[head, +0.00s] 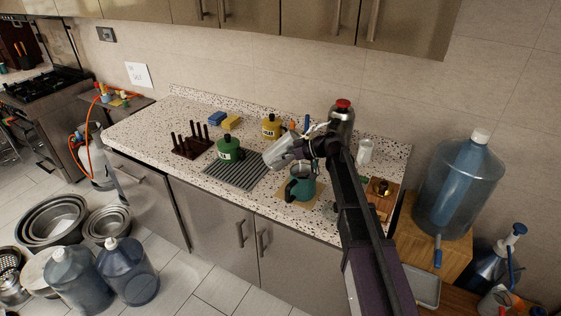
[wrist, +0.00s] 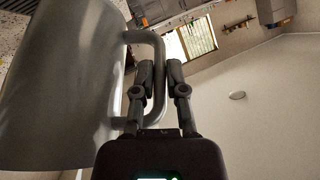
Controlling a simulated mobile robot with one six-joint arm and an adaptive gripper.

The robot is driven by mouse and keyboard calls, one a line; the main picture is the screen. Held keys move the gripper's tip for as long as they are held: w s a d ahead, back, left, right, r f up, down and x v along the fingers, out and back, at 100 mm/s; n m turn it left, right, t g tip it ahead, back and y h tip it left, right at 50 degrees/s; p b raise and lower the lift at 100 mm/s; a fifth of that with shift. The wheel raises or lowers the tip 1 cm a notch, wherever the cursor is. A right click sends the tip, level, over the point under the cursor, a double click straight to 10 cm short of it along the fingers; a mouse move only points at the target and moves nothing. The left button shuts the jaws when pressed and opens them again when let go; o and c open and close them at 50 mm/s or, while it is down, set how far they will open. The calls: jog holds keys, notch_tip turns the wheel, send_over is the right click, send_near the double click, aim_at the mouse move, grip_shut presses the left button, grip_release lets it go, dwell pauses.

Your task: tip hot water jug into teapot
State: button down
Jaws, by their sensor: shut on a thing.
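The jug (head: 284,152) is a pale metal vessel, held tilted above the counter in the head view. In the wrist view its grey body (wrist: 65,90) fills the left side. My gripper (wrist: 164,72) is shut on the jug's loop handle; it also shows in the head view (head: 309,142). The teapot (head: 302,184) is teal with a dark handle and stands upright on a tan mat (head: 287,199). The jug is above and slightly left of the teapot, apart from it. No stream of water can be made out. My arm hides some of the counter behind.
A grey ribbed drain mat (head: 237,174) lies left of the teapot. A green lidded jar (head: 229,150), a yellow jar (head: 270,126) and a dark peg rack (head: 191,146) stand nearby. A red-topped flask (head: 342,118) and a white cup (head: 365,151) stand behind my arm.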

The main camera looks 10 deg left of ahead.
jog(key=shift+d+f+y+b, duration=0.25)
jog(key=shift+y+b, duration=0.45)
jog(key=shift+b, duration=0.4)
jog(key=shift+r, duration=0.15)
jog(key=shift+d+y+b, duration=0.1)
jog(key=shift+y+b, duration=0.4)
jog(key=shift+b, duration=0.25)
jog(key=shift+w+d+f+m+g+y+b, duration=0.1)
jog(key=shift+d+f+m+g+y+b, duration=0.2)
jog(key=shift+y+b, duration=0.85)
jog(key=shift+w+d+f+m+y+b, duration=0.1)
jog(key=shift+d+f+y+b, duration=0.25)
jog(key=shift+b, duration=1.5)
dwell(1.7)
jog(key=shift+r, duration=0.1)
